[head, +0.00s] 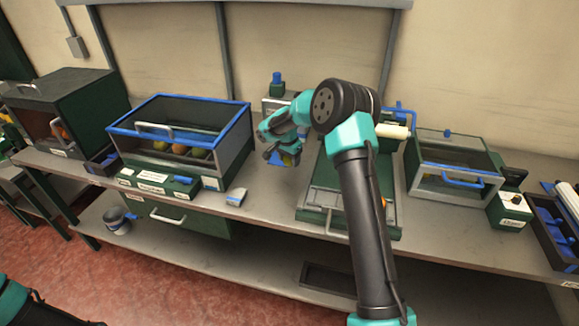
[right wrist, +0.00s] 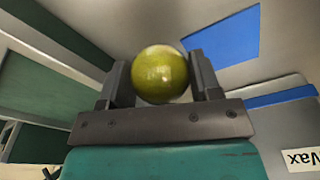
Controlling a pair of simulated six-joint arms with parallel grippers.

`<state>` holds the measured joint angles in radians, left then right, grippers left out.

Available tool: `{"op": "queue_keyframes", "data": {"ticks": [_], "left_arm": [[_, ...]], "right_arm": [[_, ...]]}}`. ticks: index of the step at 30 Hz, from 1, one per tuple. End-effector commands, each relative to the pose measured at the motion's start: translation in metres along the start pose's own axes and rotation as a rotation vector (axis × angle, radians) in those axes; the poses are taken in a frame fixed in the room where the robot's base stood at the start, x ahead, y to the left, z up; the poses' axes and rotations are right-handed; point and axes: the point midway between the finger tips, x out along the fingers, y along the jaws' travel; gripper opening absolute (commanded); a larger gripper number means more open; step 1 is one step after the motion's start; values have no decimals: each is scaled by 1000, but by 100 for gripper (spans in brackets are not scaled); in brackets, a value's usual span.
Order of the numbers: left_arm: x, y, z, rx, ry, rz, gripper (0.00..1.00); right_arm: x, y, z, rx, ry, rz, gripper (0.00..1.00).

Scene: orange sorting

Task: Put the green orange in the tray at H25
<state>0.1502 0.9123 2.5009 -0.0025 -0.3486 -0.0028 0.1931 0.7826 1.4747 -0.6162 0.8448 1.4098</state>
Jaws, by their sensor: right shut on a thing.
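The green orange (right wrist: 160,74) is a round yellow-green fruit. In the right wrist view it sits between the two fingers of my right gripper (right wrist: 162,85), which is shut on it. In the head view my right gripper (head: 284,150) is above the bench between the blue-rimmed box and the green tray-like unit, with the fruit (head: 289,160) partly hidden by the fingers. The green unit (head: 318,195) has a small label at its front and is partly covered by my right arm. I cannot read H25 on any label. My left gripper is out of view; only part of its arm shows.
A blue-rimmed box (head: 180,106) holding several fruits stands left of my right gripper. A glass-fronted box (head: 452,160) with a blue handle stands to the right. A dark cabinet (head: 68,105) stands at far left. Some bare bench (head: 262,195) lies before the gripper.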

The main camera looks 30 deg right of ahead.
Motion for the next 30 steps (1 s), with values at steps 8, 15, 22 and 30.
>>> {"op": "queue_keyframes", "data": {"ticks": [8, 15, 22, 30], "left_arm": [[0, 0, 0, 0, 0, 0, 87], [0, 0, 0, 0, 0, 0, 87], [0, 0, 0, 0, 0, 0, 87], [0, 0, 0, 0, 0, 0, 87]], "right_arm": [[9, 0, 1, -1, -1, 2, 29], [36, 0, 5, -1, -1, 1, 29], [37, 0, 5, -1, 0, 0, 29], [40, 0, 5, 0, 0, 0, 66]]}}
